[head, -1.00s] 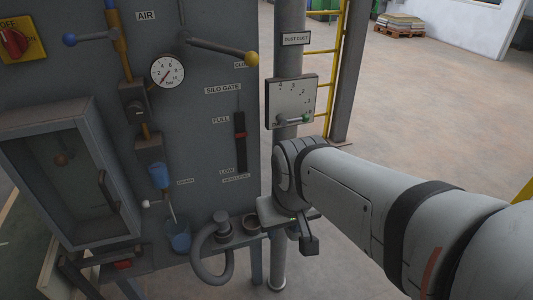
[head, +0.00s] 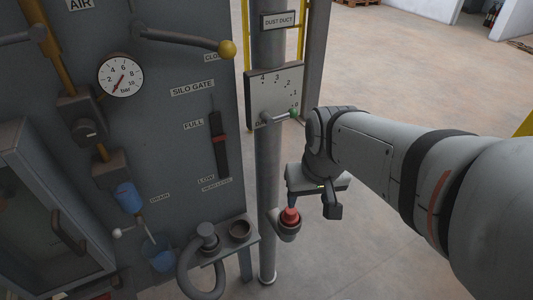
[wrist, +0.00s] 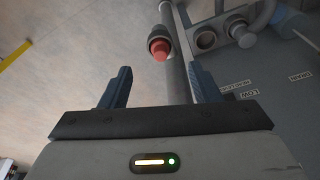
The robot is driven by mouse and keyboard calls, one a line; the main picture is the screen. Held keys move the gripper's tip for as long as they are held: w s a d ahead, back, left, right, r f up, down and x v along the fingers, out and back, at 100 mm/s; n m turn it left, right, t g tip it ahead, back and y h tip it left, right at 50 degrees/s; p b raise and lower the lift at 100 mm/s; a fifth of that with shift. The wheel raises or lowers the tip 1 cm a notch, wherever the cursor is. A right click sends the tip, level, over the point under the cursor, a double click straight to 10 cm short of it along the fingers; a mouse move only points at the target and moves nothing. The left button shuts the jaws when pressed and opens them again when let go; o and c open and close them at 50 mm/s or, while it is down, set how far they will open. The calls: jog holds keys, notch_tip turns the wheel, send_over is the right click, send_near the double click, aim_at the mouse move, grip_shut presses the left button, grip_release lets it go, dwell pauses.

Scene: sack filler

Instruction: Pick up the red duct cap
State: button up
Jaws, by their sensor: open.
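The red duct cap (head: 290,215) sits on a short grey stub (head: 288,232) on the side of the vertical dust duct pipe (head: 268,190). In the wrist view the cap (wrist: 159,48) shows at upper centre, on the end of its stub, beyond the fingertips. My gripper (head: 312,206) is just above and to the right of the cap in the head view, with one finger close to it. In the wrist view my gripper (wrist: 161,76) is open and empty, its two fingers spread with the cap between their lines. It seems apart from the cap.
A small shelf (head: 222,248) left of the pipe holds a hose fitting (head: 207,236) and an open round socket (head: 240,230). A lever plate (head: 274,97) is fixed to the pipe above. The grey machine panel (head: 170,135) fills the left. Open floor lies right.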

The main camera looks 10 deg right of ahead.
jog(key=o, duration=0.3)
jog(key=w+f+m, duration=0.1)
jog(key=w+f, duration=0.1)
jog(key=w+f+g+b, duration=0.1)
jog(key=w+f, duration=0.1)
jog(key=f, duration=0.1)
jog(key=w+d+f+m+b, duration=0.1)
jog(key=w+f, duration=0.1)
jog(key=w, duration=0.1)
jog(key=shift+f+m, duration=0.15)
jog(key=shift+m, duration=0.15)
jog(key=shift+o, duration=0.2)
jog(key=m+g+b, duration=0.1)
jog(key=m, duration=0.1)
send_over(291, 211)
jog(key=f, duration=0.7)
jog(key=shift+s+d+f, duration=0.15)
jog(key=shift+d+f, duration=0.05)
jog(key=shift+f, duration=0.15)
jog(key=shift+w+a+f+b, duration=0.1)
jog(key=shift+f+b, duration=0.1)
jog(key=shift+f, duration=1.95)
jog(key=shift+w+a+f+b, duration=0.1)
jog(key=shift+f+b, duration=0.05)
jog(key=shift+f, duration=2)
